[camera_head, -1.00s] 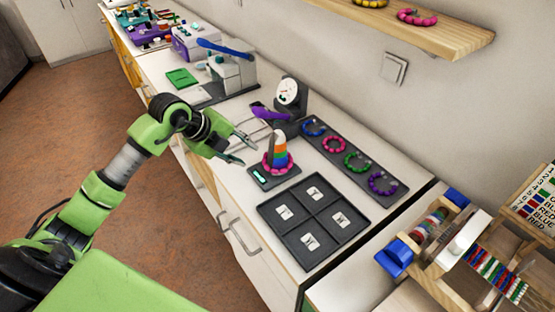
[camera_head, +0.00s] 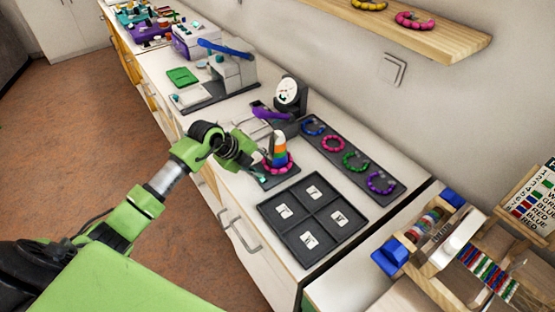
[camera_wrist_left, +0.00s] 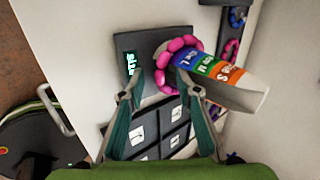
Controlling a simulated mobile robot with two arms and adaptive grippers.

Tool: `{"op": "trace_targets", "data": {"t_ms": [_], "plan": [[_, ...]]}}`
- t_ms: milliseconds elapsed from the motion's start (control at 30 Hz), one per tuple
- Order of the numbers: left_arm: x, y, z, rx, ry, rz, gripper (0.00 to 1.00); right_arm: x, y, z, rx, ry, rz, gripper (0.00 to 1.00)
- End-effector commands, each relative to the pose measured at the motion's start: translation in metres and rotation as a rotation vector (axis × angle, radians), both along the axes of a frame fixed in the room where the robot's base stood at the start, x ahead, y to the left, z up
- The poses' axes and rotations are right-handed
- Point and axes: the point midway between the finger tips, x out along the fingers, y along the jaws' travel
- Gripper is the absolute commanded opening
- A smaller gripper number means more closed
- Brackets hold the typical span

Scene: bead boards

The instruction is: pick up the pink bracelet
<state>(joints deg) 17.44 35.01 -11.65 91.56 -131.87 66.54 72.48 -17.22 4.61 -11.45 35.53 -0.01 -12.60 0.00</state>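A pink beaded bracelet (camera_head: 289,168) lies around the foot of a rainbow-banded cone (camera_head: 281,150) on a small dark base. In the left wrist view the bracelet (camera_wrist_left: 165,57) rings the cone's lower end, and the cone (camera_wrist_left: 222,76) has blue, green and orange bands. My left gripper (camera_head: 255,168) is at the near-left side of the base. In the wrist view its two fingers (camera_wrist_left: 158,74) are apart, with the bracelet's near edge around their tips. The right fingertip overlaps the bracelet in the picture; I cannot tell whether it touches. My right gripper is not in view.
A dark four-compartment tray (camera_head: 295,224) with white labels lies close by. A dark strip (camera_head: 330,163) behind holds several bracelets, one pink. Another pink bracelet (camera_head: 416,20) is on the wall shelf (camera_head: 440,36). A dial device (camera_head: 290,93) stands behind the cone.

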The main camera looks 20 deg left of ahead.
Motion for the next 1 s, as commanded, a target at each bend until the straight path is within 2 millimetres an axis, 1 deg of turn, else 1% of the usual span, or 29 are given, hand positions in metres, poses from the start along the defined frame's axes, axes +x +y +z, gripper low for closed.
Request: {"op": "trace_targets", "data": {"t_ms": [33,133,167,533,667,767,867,1000], "plan": [[0.0,0.0,0.0,0.0,0.0,0.0,0.31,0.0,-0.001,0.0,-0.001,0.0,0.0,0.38],[0.0,0.0,0.0,0.0,0.0,0.0,0.05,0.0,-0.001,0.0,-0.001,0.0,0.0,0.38],[0.0,0.0,0.0,0.0,0.0,0.0,0.0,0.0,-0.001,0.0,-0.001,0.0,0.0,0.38],[0.0,0.001,0.001,0.001,-0.002,0.003,0.0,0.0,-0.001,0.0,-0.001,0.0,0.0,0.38],[0.001,0.002,0.006,0.002,-0.003,0.002,0.0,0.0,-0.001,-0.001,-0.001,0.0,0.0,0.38],[0.002,0.002,0.015,0.003,-0.008,0.002,0.0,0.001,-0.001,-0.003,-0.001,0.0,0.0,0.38],[0.002,0.003,0.029,0.003,-0.009,0.003,0.0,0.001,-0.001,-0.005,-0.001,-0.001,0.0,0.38],[0.002,0.002,0.054,0.004,-0.009,0.001,0.0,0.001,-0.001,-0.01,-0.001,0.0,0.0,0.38]]}}
